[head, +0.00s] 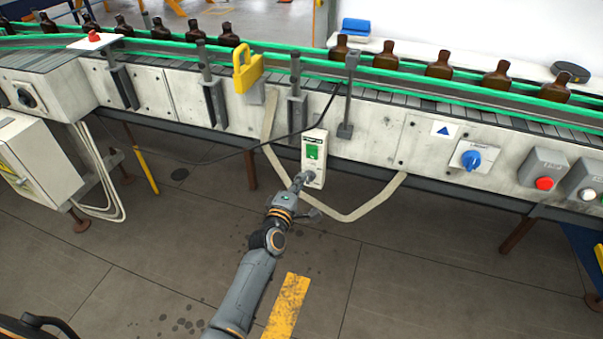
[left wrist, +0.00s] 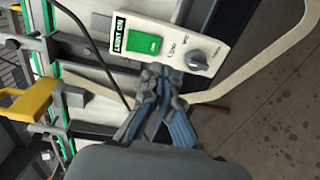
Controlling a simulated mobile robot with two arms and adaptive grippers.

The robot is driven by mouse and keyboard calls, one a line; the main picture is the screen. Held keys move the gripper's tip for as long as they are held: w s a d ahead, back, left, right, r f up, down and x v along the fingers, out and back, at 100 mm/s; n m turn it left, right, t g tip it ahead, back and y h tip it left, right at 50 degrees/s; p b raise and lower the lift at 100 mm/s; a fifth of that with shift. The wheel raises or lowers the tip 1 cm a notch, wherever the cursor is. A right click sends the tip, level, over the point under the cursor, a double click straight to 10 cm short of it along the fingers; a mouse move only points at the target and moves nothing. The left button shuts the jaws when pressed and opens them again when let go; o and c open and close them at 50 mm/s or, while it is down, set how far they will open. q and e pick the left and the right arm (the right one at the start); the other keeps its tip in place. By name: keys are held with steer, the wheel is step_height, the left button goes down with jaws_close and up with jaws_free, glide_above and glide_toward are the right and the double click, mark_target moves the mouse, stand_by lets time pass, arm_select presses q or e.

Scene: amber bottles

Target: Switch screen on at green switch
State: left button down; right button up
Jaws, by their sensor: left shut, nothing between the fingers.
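The green switch (head: 313,152) sits on the upper part of a white switch box (head: 321,137) on the conveyor's front. In the left wrist view the green switch (left wrist: 144,44) is beside a dark label, with a grey knob (left wrist: 196,60) on the same box (left wrist: 186,41). My left gripper (head: 304,178) is shut and empty at the lower part of the box, below the green switch. In the left wrist view its fingertips (left wrist: 158,72) are close under the switch; whether they touch the box I cannot tell. No screen that I can make out is in view. My right gripper is not in view.
The conveyor (head: 371,140) carries several amber bottles (head: 439,66). On its front are a blue rotary knob (head: 471,159), a red button (head: 544,183) and a yellow handle (head: 246,68). A pale cable (head: 347,218) hangs below the box.

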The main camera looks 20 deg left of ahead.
arm_select(q)
steer(key=s+f, duration=0.1)
steer(key=s, duration=0.5)
steer(key=shift+s, duration=0.35)
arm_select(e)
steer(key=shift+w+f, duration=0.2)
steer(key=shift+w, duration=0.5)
arm_select(q)
steer(key=shift+f, duration=0.2)
